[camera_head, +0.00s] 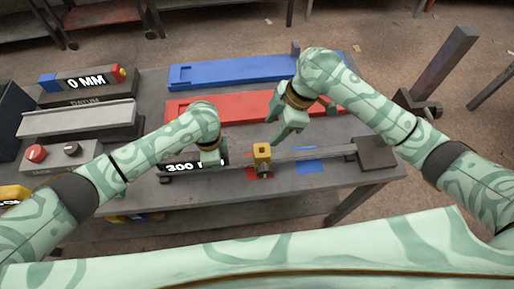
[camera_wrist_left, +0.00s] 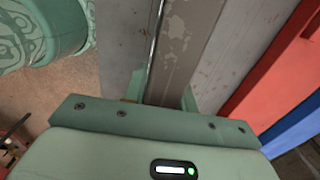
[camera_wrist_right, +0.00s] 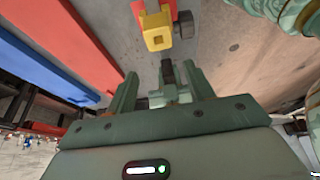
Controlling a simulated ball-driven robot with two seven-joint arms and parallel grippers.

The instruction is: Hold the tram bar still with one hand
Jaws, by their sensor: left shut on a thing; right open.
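The tram bar (camera_head: 310,154) is a long grey bar along the front of the bench, with a yellow block (camera_head: 262,153) on it near its middle. My left gripper (camera_head: 213,158) is shut on the bar left of the yellow block. In the left wrist view the worn bar (camera_wrist_left: 186,50) passes between the fingers of my left gripper (camera_wrist_left: 162,98), whose tips are mostly hidden. My right gripper (camera_head: 283,130) is open, above the bench just behind and right of the yellow block. In the right wrist view my right gripper (camera_wrist_right: 163,88) faces the yellow block (camera_wrist_right: 158,38), apart from it.
Red (camera_head: 235,105) and blue (camera_head: 230,71) long trays lie behind the bar. A dark square block (camera_head: 376,153) sits at the bar's right end. A "0 MM" box (camera_head: 85,82), a grey datum plate (camera_head: 75,119) and a knobbed control box (camera_head: 60,158) stand at left.

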